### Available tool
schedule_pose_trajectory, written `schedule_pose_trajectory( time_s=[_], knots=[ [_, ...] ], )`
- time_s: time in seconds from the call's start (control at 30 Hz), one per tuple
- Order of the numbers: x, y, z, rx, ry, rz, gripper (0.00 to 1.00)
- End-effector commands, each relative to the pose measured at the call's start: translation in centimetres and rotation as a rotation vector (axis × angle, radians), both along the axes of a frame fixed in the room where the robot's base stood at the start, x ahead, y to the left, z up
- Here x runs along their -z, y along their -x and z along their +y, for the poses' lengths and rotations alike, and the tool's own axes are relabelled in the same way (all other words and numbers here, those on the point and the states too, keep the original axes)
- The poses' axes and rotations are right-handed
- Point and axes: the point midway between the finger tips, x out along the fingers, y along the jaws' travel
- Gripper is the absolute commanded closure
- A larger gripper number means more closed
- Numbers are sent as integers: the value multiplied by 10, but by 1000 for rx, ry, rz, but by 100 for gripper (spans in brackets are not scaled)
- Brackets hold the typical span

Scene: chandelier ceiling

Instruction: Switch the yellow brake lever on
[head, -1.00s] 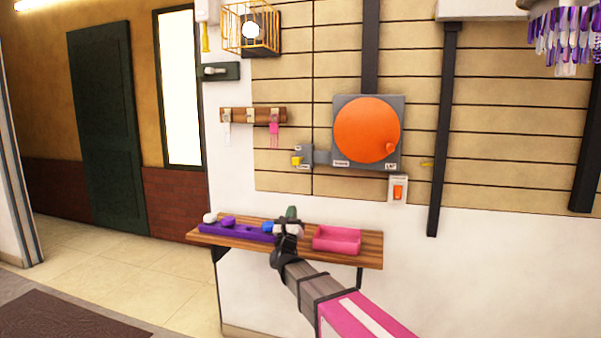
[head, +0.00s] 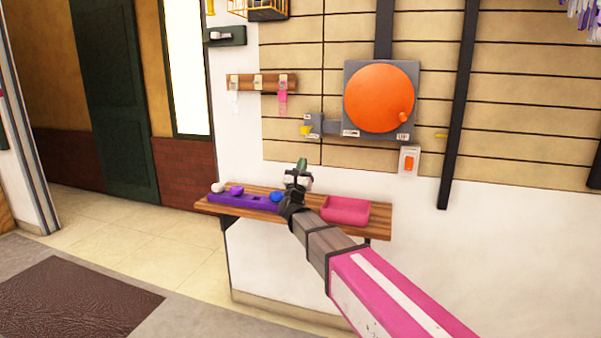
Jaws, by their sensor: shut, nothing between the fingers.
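The yellow brake lever (head: 306,130) is a small yellow piece on a grey bracket (head: 326,124) on the wall, left of the orange wheel (head: 379,97). Small pale labels sit above and below it, too small to read. The lever's exact tilt is hard to tell. My gripper (head: 301,165) is shut and empty, its greenish tip pointing up. In the picture it is a short way below the lever and in front of the wall, apart from the lever. Its distance from the wall is unclear.
A wooden shelf (head: 222,208) below holds a purple tray (head: 240,202) with knobs and a pink tray (head: 346,211). A rack with hanging tags (head: 261,83) is up left. The floor at left is clear.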

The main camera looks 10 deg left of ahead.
Motion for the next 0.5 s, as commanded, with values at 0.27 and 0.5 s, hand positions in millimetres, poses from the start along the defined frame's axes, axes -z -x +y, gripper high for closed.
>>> schedule_pose_trajectory(
  time_s=[0.27,0.5],
  knots=[
    [-37,-35,-2,1,-1,-1,100],
    [-63,-34,-3,0,0,0,100]
  ],
)
